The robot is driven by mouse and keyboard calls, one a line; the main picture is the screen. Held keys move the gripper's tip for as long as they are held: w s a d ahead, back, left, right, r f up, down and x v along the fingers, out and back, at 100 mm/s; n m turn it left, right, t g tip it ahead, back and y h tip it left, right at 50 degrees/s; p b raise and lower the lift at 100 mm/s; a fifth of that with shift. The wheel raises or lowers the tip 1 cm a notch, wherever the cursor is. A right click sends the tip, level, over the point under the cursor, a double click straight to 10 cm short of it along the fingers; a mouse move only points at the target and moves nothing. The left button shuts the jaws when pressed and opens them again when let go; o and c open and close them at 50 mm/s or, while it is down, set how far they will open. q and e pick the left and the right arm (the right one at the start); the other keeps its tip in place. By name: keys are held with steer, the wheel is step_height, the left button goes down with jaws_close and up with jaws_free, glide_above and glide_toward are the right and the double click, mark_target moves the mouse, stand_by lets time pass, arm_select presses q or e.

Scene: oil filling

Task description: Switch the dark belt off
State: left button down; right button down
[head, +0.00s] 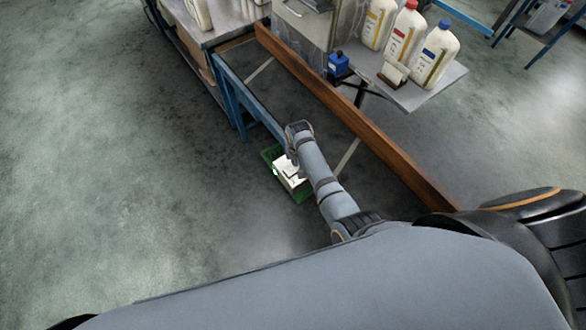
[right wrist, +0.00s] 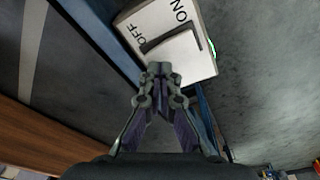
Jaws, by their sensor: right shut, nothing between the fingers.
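A white switch box (right wrist: 195,62) with OFF and ON lettering fills the top middle of the right wrist view. Its dark rocker (right wrist: 158,44) lies between the two words. A bright green light (right wrist: 212,48) shows at the box's edge. My right gripper (right wrist: 160,69) is shut and empty, its fingertips at the lower edge of the box close to the rocker; I cannot tell whether they touch. In the head view the white box (head: 284,168) shows partly behind my right wrist. A dark surface between blue and brown rails may be the belt. My left gripper is not in view.
A blue rail (head: 248,103) and a long brown rail (head: 352,116) run beside the box. A green tray-like edge (head: 303,196) surrounds it. Bottles (head: 436,52) stand on a grey shelf at the upper right. The floor at left is clear.

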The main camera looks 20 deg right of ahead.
steer(key=shift+f+b, duration=0.45)
steer(key=shift+f, duration=0.3)
stand_by(0.3)
step_height(320, 180, up, 7)
steer(key=p, duration=0.8)
steer(key=shift+r, duration=0.1)
stand_by(0.3)
